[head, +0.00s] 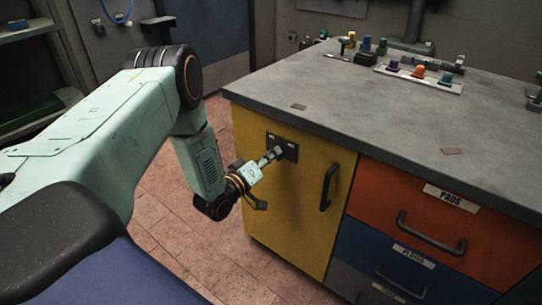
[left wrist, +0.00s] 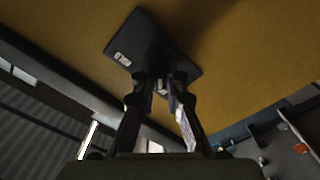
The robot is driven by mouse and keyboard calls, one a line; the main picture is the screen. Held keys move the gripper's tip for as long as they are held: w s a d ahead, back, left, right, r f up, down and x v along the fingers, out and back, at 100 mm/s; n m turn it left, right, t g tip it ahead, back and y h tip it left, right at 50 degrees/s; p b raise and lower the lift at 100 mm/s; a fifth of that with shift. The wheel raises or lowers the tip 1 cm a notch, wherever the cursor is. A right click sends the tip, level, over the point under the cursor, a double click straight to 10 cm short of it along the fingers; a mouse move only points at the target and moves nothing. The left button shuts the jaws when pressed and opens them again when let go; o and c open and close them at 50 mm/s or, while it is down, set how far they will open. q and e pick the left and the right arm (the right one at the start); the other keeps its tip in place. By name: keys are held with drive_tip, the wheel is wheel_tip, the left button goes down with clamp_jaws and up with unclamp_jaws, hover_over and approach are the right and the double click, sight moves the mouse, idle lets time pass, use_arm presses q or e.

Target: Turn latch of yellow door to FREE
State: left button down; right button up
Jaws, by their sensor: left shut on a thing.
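The yellow door (head: 290,205) is the left front of the workbench cabinet and appears closed. A dark latch plate (head: 290,150) sits near its top; the same plate (left wrist: 135,45) shows in the left wrist view, with a small white label whose word I cannot read for sure. My left gripper (head: 270,157) is at the plate. In the left wrist view its two dark fingers (left wrist: 160,90) are shut on the latch knob, which is mostly hidden between them. The latch's setting cannot be told. My right gripper is not in view.
The door has a black handle (head: 328,187) to the right of the latch. An orange drawer (head: 400,200) and a blue drawer (head: 365,255) stand to its right. The grey benchtop (head: 350,115) overhangs the door and carries several coloured knobs. Tiled floor lies open at left.

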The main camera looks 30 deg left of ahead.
use_arm(q)
drive_tip(key=shift+r, duration=0.1)
drive_tip(key=c, duration=1.4)
unclamp_jaws()
drive_tip(key=shift+s, duration=0.1)
drive_tip(key=s, duration=0.8)
drive_tip(key=s+a, duration=0.1)
drive_tip(key=s, duration=0.2)
drive_tip(key=shift+s, duration=0.4)
